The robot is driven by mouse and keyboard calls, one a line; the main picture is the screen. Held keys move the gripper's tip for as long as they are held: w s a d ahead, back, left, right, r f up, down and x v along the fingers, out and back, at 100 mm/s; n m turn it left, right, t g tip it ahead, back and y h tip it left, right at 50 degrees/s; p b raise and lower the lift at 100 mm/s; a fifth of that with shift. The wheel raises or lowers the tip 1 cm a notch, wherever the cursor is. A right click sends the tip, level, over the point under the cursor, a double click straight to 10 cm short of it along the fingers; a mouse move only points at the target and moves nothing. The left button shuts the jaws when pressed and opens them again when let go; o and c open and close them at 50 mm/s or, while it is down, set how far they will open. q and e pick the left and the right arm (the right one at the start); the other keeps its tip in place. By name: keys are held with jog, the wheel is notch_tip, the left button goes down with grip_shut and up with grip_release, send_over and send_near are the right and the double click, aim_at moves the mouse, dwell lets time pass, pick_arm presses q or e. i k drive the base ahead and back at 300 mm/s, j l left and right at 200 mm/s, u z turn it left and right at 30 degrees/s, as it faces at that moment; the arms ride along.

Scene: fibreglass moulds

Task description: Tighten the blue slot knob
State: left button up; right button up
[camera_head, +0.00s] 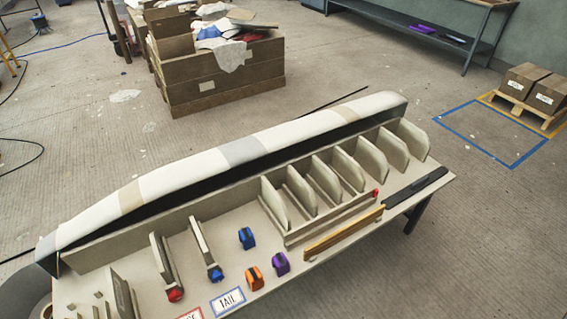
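A small blue knob (215,274) sits at the front end of a narrow slot (206,246) formed by upright strips on the workbench. I take it to be the blue slot knob; it is too small to tell how tight it is. A separate blue block (246,238) with a dark top stands to its right, apart from it. A blue-bordered label reading TAIL (228,301) lies in front of the knob. Neither of my grippers is in view.
A red knob (175,295) ends the neighbouring slot. Orange (254,279) and purple (281,263) blocks stand to the right. Several upright ribs (345,170), a yellow bar (342,232) and a dark bar (415,187) follow. A long pale mould (190,178) runs behind.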

aim_at(217, 276)
jog(key=u, duration=0.8)
